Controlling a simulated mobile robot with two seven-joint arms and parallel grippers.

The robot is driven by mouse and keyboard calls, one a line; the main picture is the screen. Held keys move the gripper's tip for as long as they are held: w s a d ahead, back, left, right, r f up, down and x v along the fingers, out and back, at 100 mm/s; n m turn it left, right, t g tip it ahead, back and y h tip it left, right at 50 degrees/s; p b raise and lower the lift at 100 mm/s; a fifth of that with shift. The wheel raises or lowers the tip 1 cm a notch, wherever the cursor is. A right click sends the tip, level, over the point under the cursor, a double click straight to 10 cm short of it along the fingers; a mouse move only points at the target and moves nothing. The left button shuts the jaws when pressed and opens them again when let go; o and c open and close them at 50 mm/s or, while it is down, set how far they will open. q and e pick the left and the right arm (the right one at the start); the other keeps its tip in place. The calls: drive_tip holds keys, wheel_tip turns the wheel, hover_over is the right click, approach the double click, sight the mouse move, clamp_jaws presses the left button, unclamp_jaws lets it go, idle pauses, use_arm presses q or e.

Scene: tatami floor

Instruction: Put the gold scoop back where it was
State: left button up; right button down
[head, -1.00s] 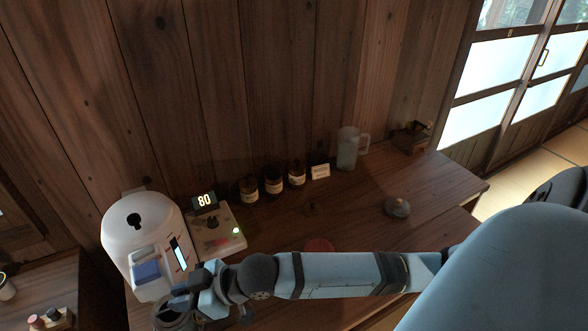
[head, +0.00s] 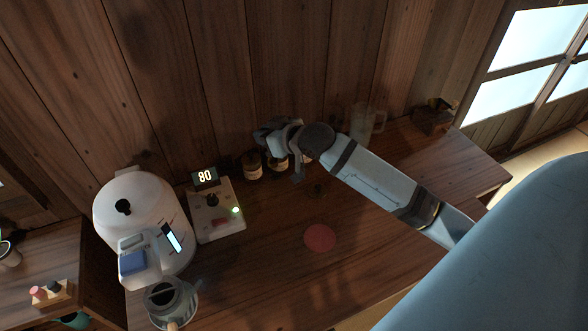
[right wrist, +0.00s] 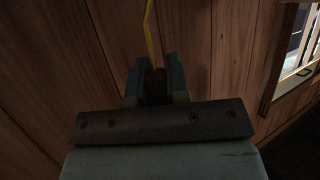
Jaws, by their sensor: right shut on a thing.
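My right gripper (head: 270,134) is raised in front of the wood wall, above the small dark bottles (head: 252,166) in the head view. In the right wrist view its jaws (right wrist: 154,78) are shut on the gold scoop (right wrist: 150,30). Only a thin yellow-gold handle of the scoop shows, running up from between the fingers to the top edge. The scoop's bowl cannot be made out. In the head view I cannot pick out the scoop. My left gripper is not in view.
A white machine (head: 137,217) and a control box (head: 216,220) reading 80 stand at left. An open grey pot (head: 170,302) sits at the front. A red disc (head: 320,238) lies on clear counter. A glass jug (head: 368,120) and dark box (head: 433,115) stand at right.

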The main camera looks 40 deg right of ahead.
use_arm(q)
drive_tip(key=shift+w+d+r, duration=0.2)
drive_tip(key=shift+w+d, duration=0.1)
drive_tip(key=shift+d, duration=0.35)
use_arm(e)
drive_tip(key=w+d+m+h, duration=0.1)
drive_tip(key=d, duration=0.4)
use_arm(q)
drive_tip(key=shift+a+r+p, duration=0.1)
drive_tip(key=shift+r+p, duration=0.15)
drive_tip(key=shift+p, duration=0.15)
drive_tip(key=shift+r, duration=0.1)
use_arm(e)
wheel_tip(320, 180, down, 19)
drive_tip(key=shift+f, duration=0.15)
drive_tip(key=c, duration=1.1)
unclamp_jaws()
